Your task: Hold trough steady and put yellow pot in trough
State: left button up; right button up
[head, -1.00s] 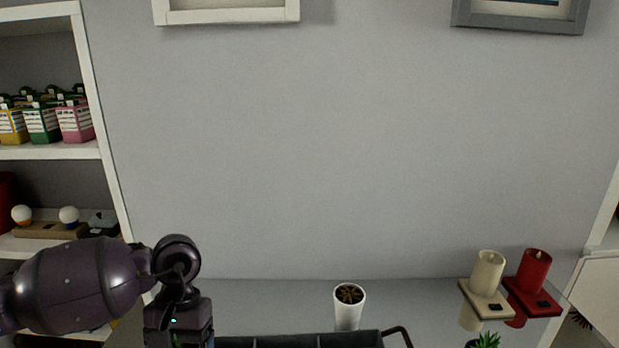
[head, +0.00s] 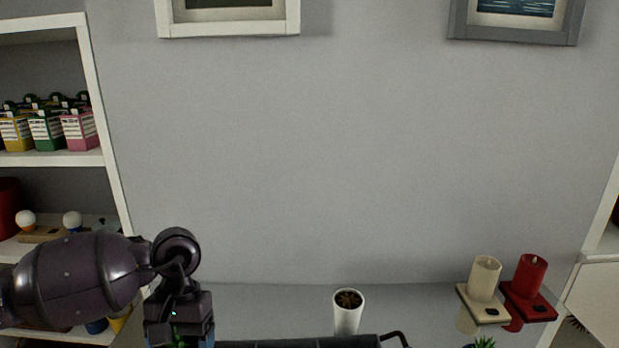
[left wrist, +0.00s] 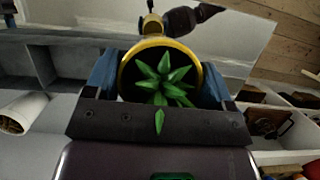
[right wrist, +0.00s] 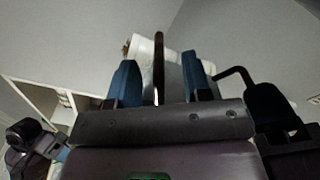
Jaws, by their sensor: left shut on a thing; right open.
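The yellow pot (left wrist: 193,60), with a spiky green plant in it, sits between the blue fingers of my left gripper (left wrist: 158,78), which is shut on it. In the head view my left gripper hangs at the lower left, its fingertips cut off. The dark trough (head: 300,343) shows only as its far edge at the bottom of the head view, with a bent handle at its right end. My right gripper (right wrist: 160,80) is open in the right wrist view. A dark upright bar (right wrist: 158,62), seemingly the trough's handle, shows between its fingers. The trough's inside is hidden.
A white pot (head: 347,318) with a dark plant stands behind the trough. A cream candle (head: 485,277) and a red candle (head: 531,275) sit on holders at the right. A green plant (head: 483,343) peeks up below them. A white shelf (head: 60,160) stands at the left.

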jog(key=shift+w, duration=0.9)
grip_shut()
